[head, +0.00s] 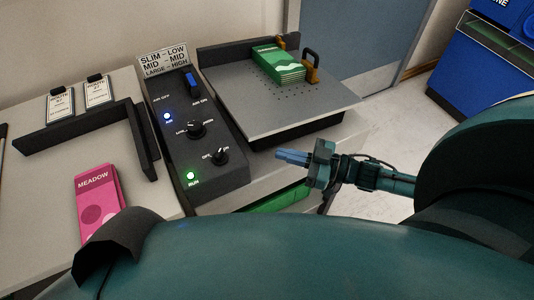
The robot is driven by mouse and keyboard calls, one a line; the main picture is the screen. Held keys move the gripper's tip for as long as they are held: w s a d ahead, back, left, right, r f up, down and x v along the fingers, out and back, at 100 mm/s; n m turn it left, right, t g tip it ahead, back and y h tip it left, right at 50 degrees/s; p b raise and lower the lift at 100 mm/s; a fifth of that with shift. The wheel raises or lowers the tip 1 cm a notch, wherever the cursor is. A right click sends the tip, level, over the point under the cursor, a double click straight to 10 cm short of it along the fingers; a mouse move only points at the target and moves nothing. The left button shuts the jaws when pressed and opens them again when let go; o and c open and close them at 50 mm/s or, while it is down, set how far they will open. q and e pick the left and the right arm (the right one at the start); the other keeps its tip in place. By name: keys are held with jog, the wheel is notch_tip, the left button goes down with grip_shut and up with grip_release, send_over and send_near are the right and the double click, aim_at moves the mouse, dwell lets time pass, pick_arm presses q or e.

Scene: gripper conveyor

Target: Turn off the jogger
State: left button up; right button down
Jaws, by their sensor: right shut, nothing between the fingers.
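The jogger has a grey perforated plate (290,105) with a stack of green printed sheets (278,64) against its back corner. Its dark control panel (215,183) stands left of the plate. The lower black OFF/ON knob (219,156) is above a lit green RUN light (190,175). A second knob (196,129) marked low to high, a lit blue light (167,116) and a blue air switch (192,80) sit higher up. My right gripper (279,156) is shut and empty, pointing left, to the right of the OFF/ON knob and apart from it. My left gripper is out of view.
A pink MEADOW stack (98,200) lies on the left table, near a black L-shaped fence (85,122) and two route cards (97,91). A settings sign (164,59) stands behind the panel. A blue machine (480,65) is at far right. Floor between is clear.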

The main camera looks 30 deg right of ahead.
jog(key=shift+s+d, duration=0.35)
jog(key=shift+d, duration=0.3)
